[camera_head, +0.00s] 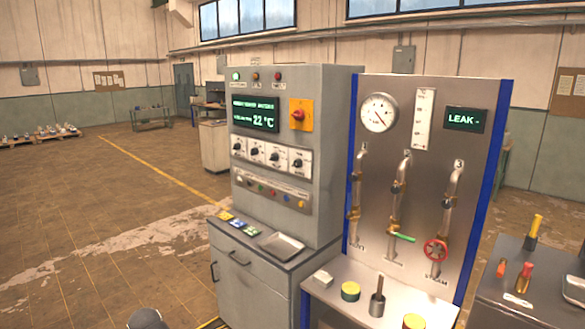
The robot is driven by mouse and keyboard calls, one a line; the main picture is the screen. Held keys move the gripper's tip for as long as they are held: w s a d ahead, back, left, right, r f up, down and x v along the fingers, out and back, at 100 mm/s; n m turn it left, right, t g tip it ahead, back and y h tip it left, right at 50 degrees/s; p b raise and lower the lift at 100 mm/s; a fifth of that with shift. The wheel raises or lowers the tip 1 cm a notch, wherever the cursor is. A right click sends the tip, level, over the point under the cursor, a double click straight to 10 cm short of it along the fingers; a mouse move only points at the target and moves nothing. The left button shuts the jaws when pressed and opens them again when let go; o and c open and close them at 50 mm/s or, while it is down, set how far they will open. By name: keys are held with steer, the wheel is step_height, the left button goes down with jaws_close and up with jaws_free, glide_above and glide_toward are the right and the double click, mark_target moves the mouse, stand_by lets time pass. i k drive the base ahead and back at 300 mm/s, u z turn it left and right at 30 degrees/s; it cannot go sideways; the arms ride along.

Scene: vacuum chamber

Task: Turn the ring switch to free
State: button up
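A grey control cabinet (340,100) stands at the centre. Several black rotary knobs on white plates sit in a row below its green display; the first is a knob (238,147) at the left and the last a knob (297,163) at the right. The plate labels are too small to read, so I cannot tell which knob is the ring switch or where it points. The display (255,114) reads 22 °C. A red rotary switch (298,115) on a yellow plate is right of the display.
A blue-edged pipe panel (420,170) with a gauge (380,112), a green lever (404,237) and a red handwheel (435,249) stands at right. A metal tray (282,245) lies on the cabinet's ledge. A tool bench (510,257) is far right. The floor at left is open.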

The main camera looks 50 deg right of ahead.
mark_target(297, 163)
steer(key=z, duration=0.05)
steer(key=i, duration=1)
steer(key=u, duration=0.1)
